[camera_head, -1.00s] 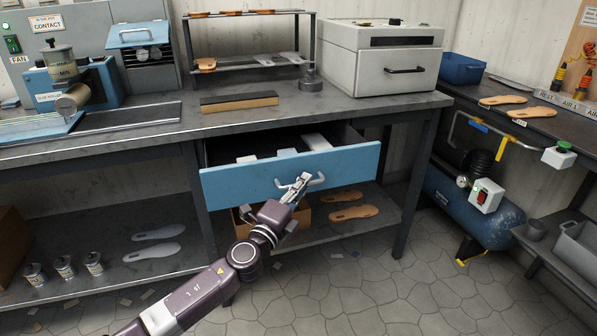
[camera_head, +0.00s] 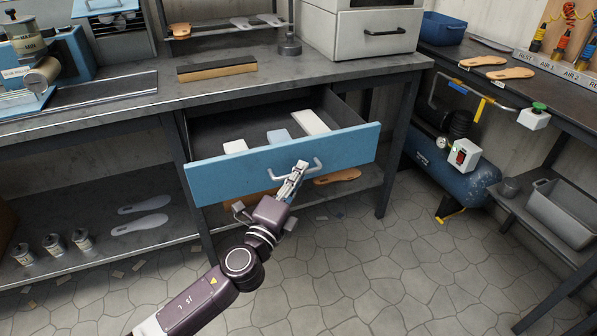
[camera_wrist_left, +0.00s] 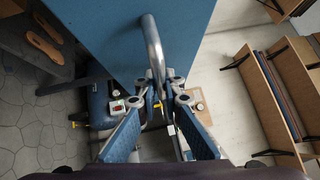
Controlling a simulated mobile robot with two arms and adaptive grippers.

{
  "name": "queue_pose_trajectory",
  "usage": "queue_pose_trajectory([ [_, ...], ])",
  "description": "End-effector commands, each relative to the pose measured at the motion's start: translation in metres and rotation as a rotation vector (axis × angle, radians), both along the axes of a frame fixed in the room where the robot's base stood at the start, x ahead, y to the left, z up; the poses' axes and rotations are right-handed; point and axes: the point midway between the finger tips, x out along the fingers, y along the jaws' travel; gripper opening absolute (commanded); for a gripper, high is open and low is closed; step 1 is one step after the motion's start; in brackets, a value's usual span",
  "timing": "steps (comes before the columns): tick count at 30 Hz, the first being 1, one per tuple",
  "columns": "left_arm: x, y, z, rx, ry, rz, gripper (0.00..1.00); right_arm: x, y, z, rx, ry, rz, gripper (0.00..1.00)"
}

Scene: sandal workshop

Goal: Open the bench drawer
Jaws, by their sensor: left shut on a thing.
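The bench drawer (camera_head: 240,170) has a light blue front and stands pulled out from under the workbench, with its inside showing. White and pale blue pieces lie in it. Its metal bar handle (camera_head: 316,166) is on the front, and the handle also shows in the left wrist view (camera_wrist_left: 153,48). My left gripper (camera_head: 297,172) is at the handle, its fingers closed on the bar. In the left wrist view the gripper (camera_wrist_left: 160,88) has the handle's end between its fingertips. My right gripper is in neither view.
The workbench top (camera_head: 290,90) holds a brown-edged block (camera_head: 217,68) and a white oven-like box (camera_head: 365,35). A lower shelf (camera_head: 100,225) carries insoles and small cans. A blue compressor tank (camera_head: 450,180) stands to the right. The floor before the drawer is clear.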

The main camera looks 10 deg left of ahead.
Motion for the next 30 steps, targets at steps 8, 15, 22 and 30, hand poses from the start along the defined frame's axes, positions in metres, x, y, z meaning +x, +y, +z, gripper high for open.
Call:
queue_pose_trajectory([
  [8, 0.0, 0.0, -0.001, 0.0, 0.002, 0.001, 0.25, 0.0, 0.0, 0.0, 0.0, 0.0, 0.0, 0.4],
  [15, -0.001, 0.001, -0.001, -0.001, 0.001, 0.0, 0.25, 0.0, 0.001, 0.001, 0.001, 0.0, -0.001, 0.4],
  [22, -0.023, 0.005, -0.005, -0.001, 0.004, -0.001, 0.25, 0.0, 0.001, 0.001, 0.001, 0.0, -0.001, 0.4],
  [30, -0.073, 0.015, -0.012, -0.001, 0.005, 0.0, 0.25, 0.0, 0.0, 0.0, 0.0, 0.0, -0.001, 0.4],
])
